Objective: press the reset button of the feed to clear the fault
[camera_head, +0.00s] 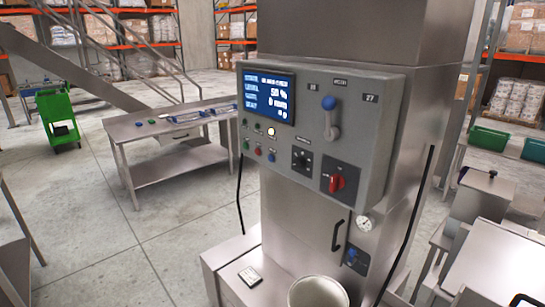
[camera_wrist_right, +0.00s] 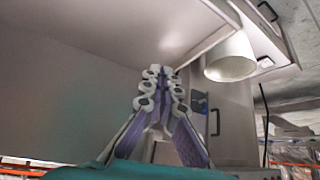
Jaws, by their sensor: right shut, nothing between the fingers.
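The feed's grey control panel (camera_head: 315,130) is on a steel column in the head view. Its screen (camera_head: 269,96) is lit blue with white text too small to read. Below it is a row with a green button (camera_head: 246,145), a red button (camera_head: 258,152) and a blue button (camera_head: 271,157); I cannot read which is the reset. A lamp (camera_head: 271,131) above them glows pale yellow. My right gripper (camera_wrist_right: 163,73) is shut and empty in the right wrist view, with no button in front of it there. Neither gripper shows in the head view.
The panel also bears a blue-knobbed lever (camera_head: 330,116), a black dial (camera_head: 302,160) and a red switch (camera_head: 338,183). A white bucket (camera_head: 318,292) stands below; it appears upside down in the right wrist view (camera_wrist_right: 231,57). A steel table (camera_head: 170,133) stands behind left.

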